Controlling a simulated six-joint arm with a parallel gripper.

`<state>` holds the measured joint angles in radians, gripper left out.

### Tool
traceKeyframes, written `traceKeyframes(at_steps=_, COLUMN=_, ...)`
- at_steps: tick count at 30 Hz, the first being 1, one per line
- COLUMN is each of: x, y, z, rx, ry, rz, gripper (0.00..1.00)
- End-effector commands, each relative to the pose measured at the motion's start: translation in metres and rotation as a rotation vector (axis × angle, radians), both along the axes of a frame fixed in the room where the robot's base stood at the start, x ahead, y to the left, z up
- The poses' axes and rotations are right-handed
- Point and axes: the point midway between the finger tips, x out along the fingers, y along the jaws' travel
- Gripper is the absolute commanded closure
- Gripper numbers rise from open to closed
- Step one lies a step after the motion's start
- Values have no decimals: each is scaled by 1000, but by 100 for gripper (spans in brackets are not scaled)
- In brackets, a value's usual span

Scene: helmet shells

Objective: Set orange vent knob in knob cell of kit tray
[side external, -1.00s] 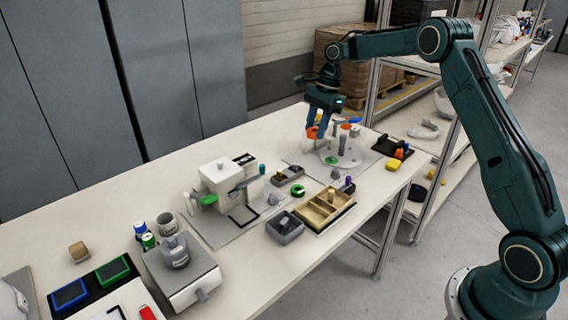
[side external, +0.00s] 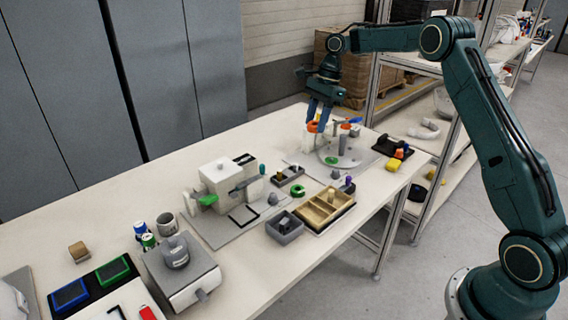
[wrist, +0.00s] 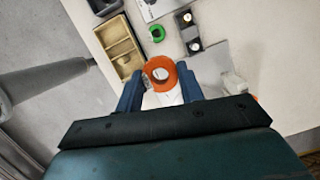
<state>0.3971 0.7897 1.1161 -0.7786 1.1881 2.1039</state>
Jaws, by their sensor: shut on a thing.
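The orange vent knob (wrist: 160,73) shows in the wrist view as an orange ring with a pale centre. My gripper (wrist: 161,88) is shut on it, with a blue finger on each side. In the side view my gripper (side external: 318,126) is above the far part of the table, and the knob (side external: 312,127) shows as a small orange patch at the fingertips. The wooden compartment tray (side external: 325,208), which appears to be the kit tray, is nearer the camera; it also shows at upper left in the wrist view (wrist: 137,48). I cannot tell which compartment is the knob cell.
A green ring (side external: 297,190) and a dark two-cell holder (side external: 288,176) lie beside the wooden tray. A grey bin (side external: 284,228) stands at its near left. A white machine (side external: 222,181) stands further left. Another orange-topped piece and a grey post (side external: 342,145) stand near my gripper.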

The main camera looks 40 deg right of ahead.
Motion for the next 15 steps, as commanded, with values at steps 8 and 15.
traceKeyframes(at_steps=8, x=-8, y=15, z=5, rx=8, ry=0, rz=-2, gripper=84)
traceKeyframes(at_steps=15, x=-27, y=45, z=11, rx=17, ry=0, rz=-8, gripper=84)
